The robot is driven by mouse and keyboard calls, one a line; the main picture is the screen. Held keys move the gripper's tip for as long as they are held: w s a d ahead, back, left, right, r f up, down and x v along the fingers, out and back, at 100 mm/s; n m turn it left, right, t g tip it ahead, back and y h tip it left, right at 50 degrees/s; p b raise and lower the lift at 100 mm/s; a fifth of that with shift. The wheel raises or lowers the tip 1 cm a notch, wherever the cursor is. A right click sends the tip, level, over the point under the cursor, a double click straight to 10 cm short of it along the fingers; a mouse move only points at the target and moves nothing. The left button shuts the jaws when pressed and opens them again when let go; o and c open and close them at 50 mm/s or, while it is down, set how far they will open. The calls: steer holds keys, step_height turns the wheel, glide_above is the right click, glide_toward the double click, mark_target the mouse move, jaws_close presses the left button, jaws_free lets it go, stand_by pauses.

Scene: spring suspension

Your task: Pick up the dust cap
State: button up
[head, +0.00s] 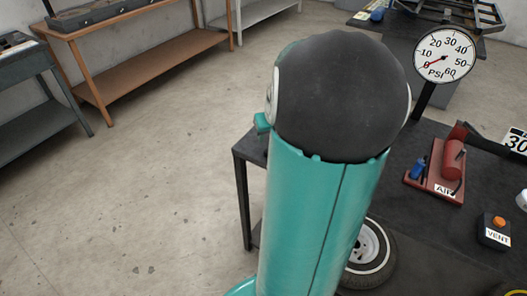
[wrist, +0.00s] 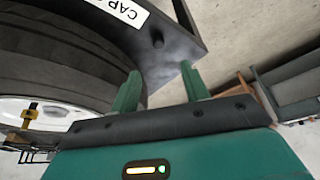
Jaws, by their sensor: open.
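In the wrist view my gripper (wrist: 157,82) is open, its two green fingers apart with nothing between their tips. A small black knob-like piece, which looks like the dust cap (wrist: 157,40), is on a dark plate (wrist: 185,47) near the plate's corner, just beyond the fingertips and between them in the picture. It is dark on dark, so its shape is hard to make out. A white label reading "CAP" (wrist: 122,12) is partly cut off at the top. In the head view my own arm fills the middle and hides my gripper and the cap.
A tyre with a white rim (wrist: 45,108) is close on the left in the wrist view, with a yellow piece (wrist: 30,113) at its hub. The head view shows a wheel (head: 385,262), pressure gauge (head: 444,55), red AIR stand (head: 437,181) and VENT button (head: 498,225).

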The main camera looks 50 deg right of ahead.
mark_target(266, 150)
steer(key=x, duration=1.1)
steer(key=shift+s+d+f, duration=0.15)
steer(key=shift+f, duration=0.05)
jaws_close()
steer(key=shift+r, duration=0.1)
steer(key=shift+r, duration=0.45)
step_height(266, 150, up, 2)
steer(key=shift+r, duration=0.2)
steer(key=s+a+r, duration=0.9)
steer(key=a+r, duration=0.1)
steer(key=r, duration=0.2)
steer(key=shift+a+r, duration=0.25)
steer(key=shift+r, duration=0.05)
